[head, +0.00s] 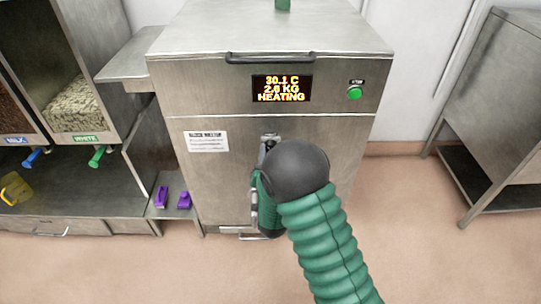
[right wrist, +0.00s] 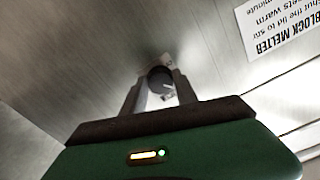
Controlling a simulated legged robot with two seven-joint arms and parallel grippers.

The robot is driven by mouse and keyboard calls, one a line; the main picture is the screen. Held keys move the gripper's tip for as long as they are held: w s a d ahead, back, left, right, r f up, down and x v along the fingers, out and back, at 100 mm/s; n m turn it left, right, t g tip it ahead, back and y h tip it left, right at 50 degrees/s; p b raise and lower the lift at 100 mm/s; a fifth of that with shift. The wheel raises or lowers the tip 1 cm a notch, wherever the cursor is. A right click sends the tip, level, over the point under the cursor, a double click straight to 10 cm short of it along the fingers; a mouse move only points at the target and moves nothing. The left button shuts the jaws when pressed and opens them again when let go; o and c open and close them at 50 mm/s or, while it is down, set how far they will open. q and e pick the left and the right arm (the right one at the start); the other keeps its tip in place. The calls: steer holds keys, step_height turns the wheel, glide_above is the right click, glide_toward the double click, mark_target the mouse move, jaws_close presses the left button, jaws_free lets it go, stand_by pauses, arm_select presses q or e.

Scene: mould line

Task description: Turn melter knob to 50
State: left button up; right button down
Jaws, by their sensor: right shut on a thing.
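The melter (head: 222,185) is a steel cabinet with a lid in the middle of the head view. Its display (head: 282,88) reads 30.1 C, 2.6 KG, HEATING. My right gripper (head: 266,143) is at the front panel, below the display, its arm covering part of the front. In the right wrist view, its two fingers (right wrist: 158,92) are shut on a round dark knob (right wrist: 160,77) on the steel panel. The knob's scale is mostly hidden, and I cannot read its setting. My left gripper is not in view.
A green button (head: 354,92) is right of the display. A BLOCK MELTER label (head: 207,141) is on the front left. Bins with blue and green handles stand left, with two purple items (head: 183,200) on a low shelf. A steel table (head: 496,95) stands right.

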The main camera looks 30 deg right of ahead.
steer(key=shift+s+f+m+b, duration=0.1)
steer(key=shift+m+b, duration=4.1)
steer(key=shift+m, duration=3.8)
steer(key=shift+f+m+b, duration=0.1)
steer(key=shift+m+b, duration=4.05)
steer(key=shift+m, duration=3.85)
steer(key=shift+r, duration=0.15)
steer(key=c, duration=0.9)
jaws_free()
steer(key=shift+r, duration=0.1)
steer(key=shift+c, duration=0.2)
